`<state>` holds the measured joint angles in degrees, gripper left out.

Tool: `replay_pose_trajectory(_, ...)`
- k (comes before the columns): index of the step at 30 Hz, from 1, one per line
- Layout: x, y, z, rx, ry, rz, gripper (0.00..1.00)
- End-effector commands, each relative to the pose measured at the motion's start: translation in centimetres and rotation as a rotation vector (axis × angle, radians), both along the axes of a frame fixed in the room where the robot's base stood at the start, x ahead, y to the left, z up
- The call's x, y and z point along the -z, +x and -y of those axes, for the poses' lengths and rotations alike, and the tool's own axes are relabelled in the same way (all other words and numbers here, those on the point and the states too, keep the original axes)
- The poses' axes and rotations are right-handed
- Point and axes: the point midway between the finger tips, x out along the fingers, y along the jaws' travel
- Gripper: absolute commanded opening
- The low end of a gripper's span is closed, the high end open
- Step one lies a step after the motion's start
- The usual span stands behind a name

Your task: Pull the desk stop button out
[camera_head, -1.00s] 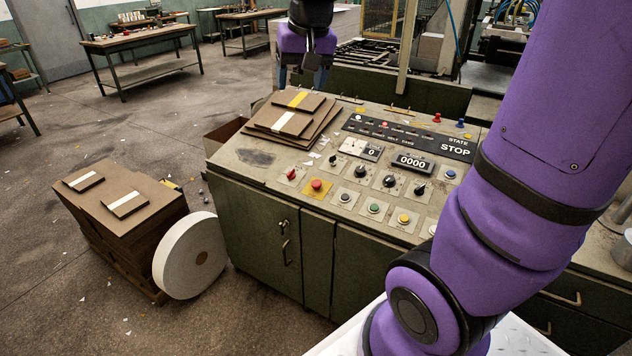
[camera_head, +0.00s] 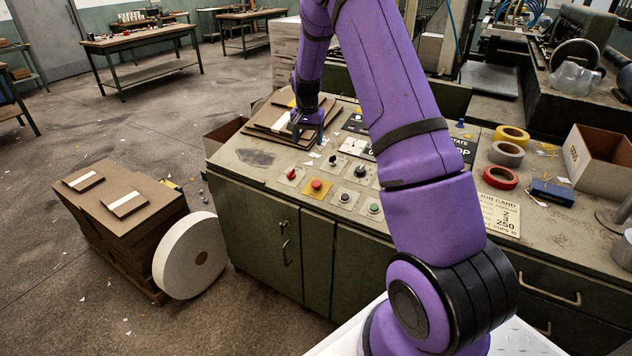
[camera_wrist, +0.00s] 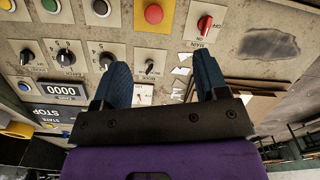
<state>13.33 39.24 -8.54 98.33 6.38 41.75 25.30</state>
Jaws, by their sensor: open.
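The desk stop button is a red mushroom button (camera_head: 316,184) on a yellow square plate, on the sloped desk panel. In the wrist view the red button (camera_wrist: 153,14) is at the top, on its yellow plate. My gripper (camera_head: 300,136) is above the panel, behind and to the left of the button, near the stacked boards. In the wrist view its two blue fingers (camera_wrist: 163,74) are apart with nothing between them. The fingertips are clear of the button. Whether the button is in or out cannot be told.
A red rotary switch (camera_head: 292,174) sits left of the button, and a black knob (camera_head: 345,196) sits right of it. Stacked greyboards (camera_head: 262,125) lie behind. Tape rolls (camera_head: 504,153) and an open carton (camera_head: 600,160) stand on the right. My arm covers the panel's right part.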

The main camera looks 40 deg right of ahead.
Motion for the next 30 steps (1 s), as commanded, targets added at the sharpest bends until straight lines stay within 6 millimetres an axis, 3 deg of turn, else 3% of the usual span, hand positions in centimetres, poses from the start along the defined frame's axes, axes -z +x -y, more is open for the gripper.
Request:
replay_pose_trajectory(1,2.1,0.4,0.8,0.020,0.000,-0.016,0.67)
replay_pose_trajectory(6,6.5,1.0,2.6,0.071,-0.005,-0.044,0.67)
replay_pose_trajectory(17,10.1,1.1,3.4,0.092,-0.007,-0.057,0.67)
replay_pose_trajectory(30,17.2,0.7,3.6,0.092,-0.007,-0.057,0.67)
